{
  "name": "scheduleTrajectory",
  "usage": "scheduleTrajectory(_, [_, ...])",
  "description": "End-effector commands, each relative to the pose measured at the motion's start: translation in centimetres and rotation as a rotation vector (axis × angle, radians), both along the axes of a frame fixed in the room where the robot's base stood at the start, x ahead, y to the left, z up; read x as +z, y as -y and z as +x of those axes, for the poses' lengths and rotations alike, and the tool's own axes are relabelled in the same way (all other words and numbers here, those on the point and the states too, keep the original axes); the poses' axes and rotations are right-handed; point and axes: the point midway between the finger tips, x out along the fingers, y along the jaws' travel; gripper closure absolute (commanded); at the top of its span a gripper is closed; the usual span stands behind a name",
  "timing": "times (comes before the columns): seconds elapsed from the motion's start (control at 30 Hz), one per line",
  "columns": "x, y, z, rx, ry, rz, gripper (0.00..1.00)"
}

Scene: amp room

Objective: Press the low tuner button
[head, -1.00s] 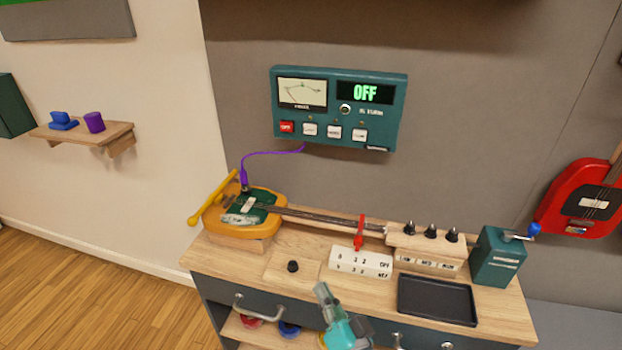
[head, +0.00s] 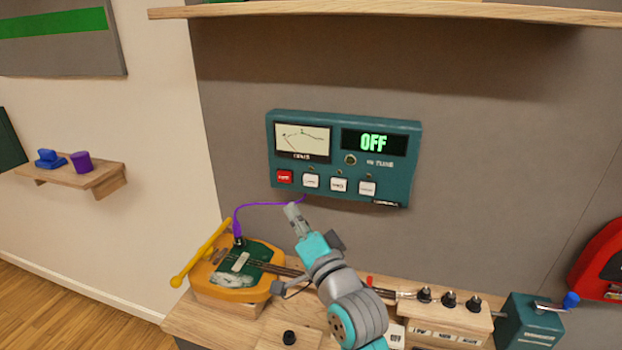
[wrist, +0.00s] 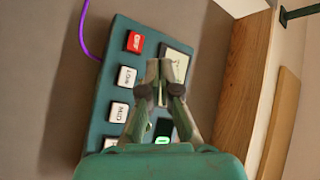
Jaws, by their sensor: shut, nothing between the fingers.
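The teal tuner (head: 395,150) hangs on the grey wall, and its display reads OFF. The low button (head: 311,181) is the white one just right of the red off button (head: 285,177). In the wrist view the low button (wrist: 127,76) is left of my fingertips and reads LOW. My gripper (head: 291,211) is shut and empty, with its tips below the tuner's button row in the head view. In the wrist view my gripper (wrist: 159,66) covers part of the tuner face. I see no contact with the low button.
Two more white buttons (head: 339,184) sit right of the low button. A purple cable (head: 270,207) runs from the tuner to the yellow guitar (head: 213,254) on the bench. A wooden shelf (head: 390,11) juts out above. The wall between tuner and shelf is clear.

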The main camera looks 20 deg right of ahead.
Motion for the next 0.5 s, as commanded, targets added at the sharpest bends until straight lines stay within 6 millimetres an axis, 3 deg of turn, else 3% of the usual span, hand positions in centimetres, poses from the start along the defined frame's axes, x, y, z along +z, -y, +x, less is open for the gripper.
scheduleTrajectory(0.5, [0.09, 0.42, 0.61, -0.001, 0.000, 0.000, 1.00])
